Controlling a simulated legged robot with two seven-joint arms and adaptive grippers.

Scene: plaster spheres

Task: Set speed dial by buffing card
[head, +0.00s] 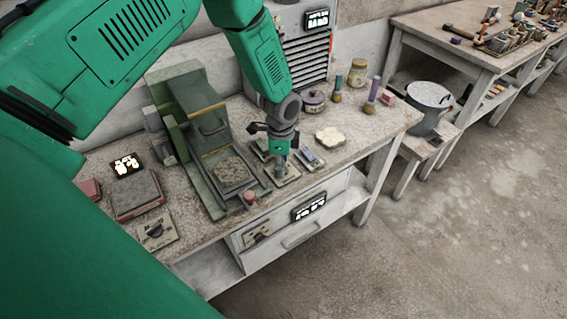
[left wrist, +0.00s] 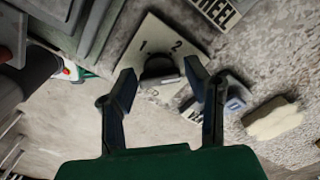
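A pale dial plate (head: 287,179) lies on the bench below my left gripper (head: 282,164). In the left wrist view the dial plate (left wrist: 150,35) shows the numerals 1 and 2, and a dark round knob (left wrist: 158,66) stands at its middle. The left gripper (left wrist: 162,72) has its fingers on either side of the knob, with a gap seeming to remain at each side. In the head view the fingers hide the knob. A white label reading WHEEL (left wrist: 218,10) lies beyond the plate. I cannot make out a buffing card. My right gripper is not in view.
A green machine (head: 190,110) stands left of the gripper. A blue-grey block (head: 311,158) and a pale lump (head: 330,137) lie close on its right. Other dial plates are at the front left (head: 157,232) and on the drawer front (head: 258,235). Black displays (head: 127,165) are too small to read.

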